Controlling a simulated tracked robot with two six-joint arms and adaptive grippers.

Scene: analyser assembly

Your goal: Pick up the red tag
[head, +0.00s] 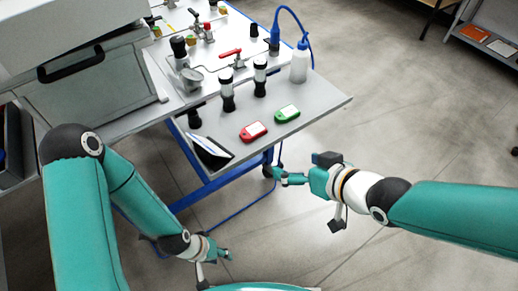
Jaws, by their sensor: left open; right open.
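The red tag (253,131) lies flat near the front edge of the grey worktable (318,101), with a white label on its face. A similar green tag (287,114) lies to its right and a little further back. My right gripper (272,174) is in front of the table edge, below the red tag in the picture and apart from it. It is open and empty. My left gripper (226,256) is low at the bottom of the picture, away from the table and the tags. It is open and empty.
A dark tilted holder (211,152) stands left of the red tag. A large grey case (100,85) is at the left. The table's right front corner is bare.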

